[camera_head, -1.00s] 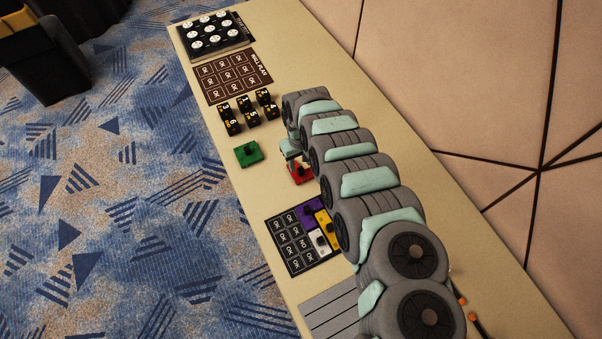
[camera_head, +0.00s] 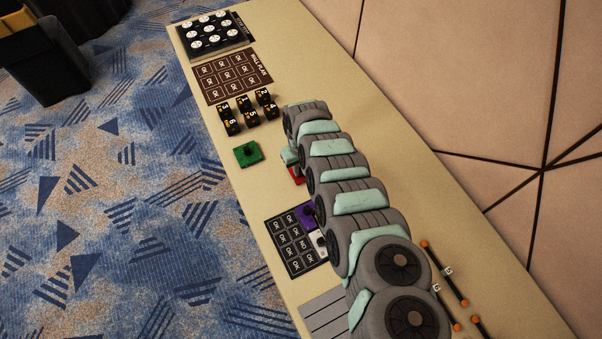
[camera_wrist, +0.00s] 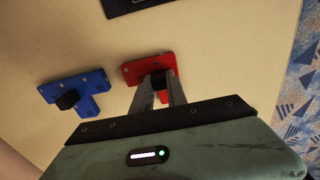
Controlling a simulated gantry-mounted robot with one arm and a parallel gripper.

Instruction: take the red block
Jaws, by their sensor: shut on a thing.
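The red block (camera_wrist: 147,69) has a black knob on top. In the wrist view my gripper (camera_wrist: 160,82) has its two fingers on either side of that knob, shut on it. In the head view the red block (camera_head: 295,174) shows only in part beside my arm, below my gripper (camera_head: 290,156). The arm hides the rest of it. I cannot tell whether the block touches the table or is slightly above it.
A blue block (camera_wrist: 76,92) with a black knob lies left of the red one in the wrist view. A green block (camera_head: 247,153), numbered black blocks (camera_head: 246,110) and a dark grid mat (camera_head: 285,255) with purple (camera_head: 305,215) and white (camera_head: 317,243) pieces lie on the table. Orange-tipped rods (camera_head: 445,272) lie at right.

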